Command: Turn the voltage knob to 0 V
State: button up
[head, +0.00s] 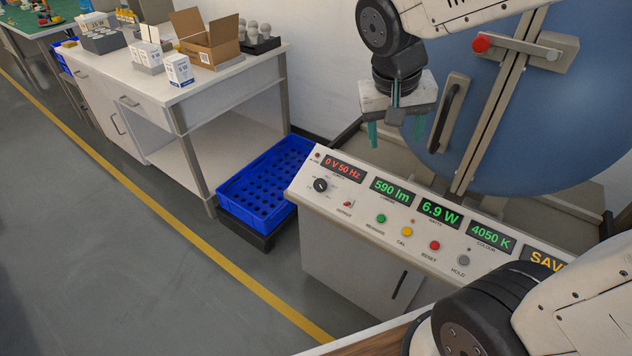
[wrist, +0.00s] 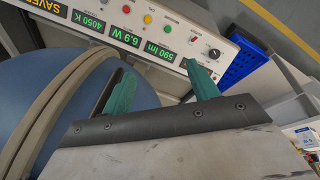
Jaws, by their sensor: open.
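The voltage knob (head: 320,184) is a round black dial with a light mark, at the left end of the sloped white control panel (head: 375,225). Above it a red-lit display (head: 343,168) reads 0 V 50 Hz. In the wrist view the knob (wrist: 214,54) sits just beyond the right finger, and the red display is hidden or unreadable there. My gripper (head: 395,133) is open and empty, with its green fingers pointing down. It hangs above and behind the panel, right of the knob and apart from it. The gripper (wrist: 160,72) also shows in the wrist view.
Green displays (head: 440,213) read 590 lm, 6.9 W and 4050 K, with coloured buttons (head: 405,230) below. A large blue sphere (head: 570,90) with a handle stands behind. A blue crate (head: 262,195) is left of the panel. A workbench (head: 180,90) with boxes stands farther left.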

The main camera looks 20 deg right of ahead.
jog(key=w+f+m, duration=0.1)
jog(key=w+f, duration=0.4)
jog(key=w, duration=0.3)
jog(key=m+t+h, duration=0.1)
jog(key=m+t, duration=0.1)
send_near(320, 183)
jog(key=f, duration=0.1)
jog(key=x, duration=0.8)
jog(key=shift+w+d, duration=0.1)
jog(key=shift+w, duration=0.1)
jog(key=shift+r, duration=0.1)
jog(key=c, duration=1)
